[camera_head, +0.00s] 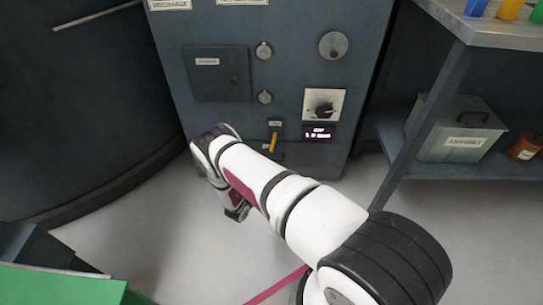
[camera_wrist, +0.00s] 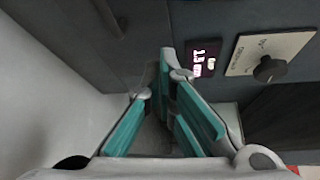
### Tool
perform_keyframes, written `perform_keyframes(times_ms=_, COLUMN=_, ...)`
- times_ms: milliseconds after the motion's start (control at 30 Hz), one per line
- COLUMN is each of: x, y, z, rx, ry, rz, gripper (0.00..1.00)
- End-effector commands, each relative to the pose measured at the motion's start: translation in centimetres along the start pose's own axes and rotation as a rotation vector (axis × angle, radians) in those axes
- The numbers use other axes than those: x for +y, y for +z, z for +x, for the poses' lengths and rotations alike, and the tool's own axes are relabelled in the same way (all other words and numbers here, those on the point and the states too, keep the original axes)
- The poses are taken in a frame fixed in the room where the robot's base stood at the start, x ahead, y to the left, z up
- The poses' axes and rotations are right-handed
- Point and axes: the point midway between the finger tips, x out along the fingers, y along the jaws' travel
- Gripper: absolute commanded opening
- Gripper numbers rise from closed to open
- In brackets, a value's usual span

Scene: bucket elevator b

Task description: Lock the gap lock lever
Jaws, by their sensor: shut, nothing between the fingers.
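A small yellow lever (camera_head: 273,142) sits low on the front of the dark grey cabinet, beneath a small label, in the head view. It stands nearly upright with a slight tilt; my arm passes just in front of and below it. I take it for the gap lock lever, but its label is too small to read. My gripper (camera_wrist: 165,82) is shut and empty in the wrist view, close to the lower cabinet front. I cannot make out the lever in the wrist view. In the head view my arm mostly hides the gripper.
A black knob on a white plate (camera_head: 323,104) and a lit display (camera_head: 319,132) are right of the lever; the display also shows in the wrist view (camera_wrist: 205,59). A shelf unit (camera_head: 500,38) with a grey box (camera_head: 460,130) stands right.

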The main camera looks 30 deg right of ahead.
Motion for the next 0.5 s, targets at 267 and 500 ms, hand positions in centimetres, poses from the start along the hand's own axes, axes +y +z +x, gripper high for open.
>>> perform_keyframes(times_ms=267, x=0.43, y=-0.76, z=-0.08, rx=0.006, ry=-0.018, rz=0.007, gripper=0.0)
perform_keyframes(times_ms=500, x=0.46, y=-0.75, z=0.19, rx=0.006, ry=-0.017, rz=0.007, gripper=0.0)
